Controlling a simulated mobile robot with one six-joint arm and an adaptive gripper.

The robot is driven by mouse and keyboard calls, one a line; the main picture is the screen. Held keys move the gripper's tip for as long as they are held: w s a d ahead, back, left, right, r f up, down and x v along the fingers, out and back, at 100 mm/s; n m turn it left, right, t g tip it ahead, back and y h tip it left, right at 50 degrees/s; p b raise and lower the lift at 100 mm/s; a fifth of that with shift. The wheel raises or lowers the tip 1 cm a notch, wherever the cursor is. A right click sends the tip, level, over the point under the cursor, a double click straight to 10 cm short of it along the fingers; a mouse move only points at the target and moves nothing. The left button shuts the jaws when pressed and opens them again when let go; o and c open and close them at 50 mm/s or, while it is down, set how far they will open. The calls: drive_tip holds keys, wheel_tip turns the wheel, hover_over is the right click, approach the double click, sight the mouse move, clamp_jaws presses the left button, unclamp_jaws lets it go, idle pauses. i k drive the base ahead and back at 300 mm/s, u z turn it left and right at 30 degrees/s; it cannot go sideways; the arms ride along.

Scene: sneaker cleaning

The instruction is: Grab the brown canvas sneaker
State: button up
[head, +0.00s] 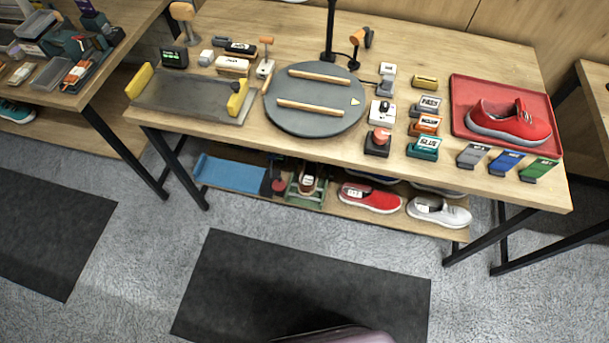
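I cannot make out a clearly brown canvas sneaker. A red sneaker (509,122) lies on a red tray (468,90) at the right end of the table. On the shelf below are a red shoe (371,198) with a white sole and a pale grey shoe (440,212). Parts of other shoes behind them are mostly hidden by the tabletop. A small dark brown item with a white label (307,183) sits in a green holder (306,200) on the shelf; I cannot tell what it is. My gripper is not in view.
The wooden table (423,43) holds a round grey turntable (318,118) with two wooden bars, a grey plate (180,98) with yellow end blocks, and several labelled blocks. A blue mat (232,173) lies on the shelf. The floor in front, with dark mats (300,285), is clear.

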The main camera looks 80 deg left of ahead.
sight(310, 173)
drive_tip(key=k, duration=1.9)
drive_tip(key=u, duration=2.4)
drive_tip(key=i, duration=0.5)
drive_tip(key=z, duration=0.35)
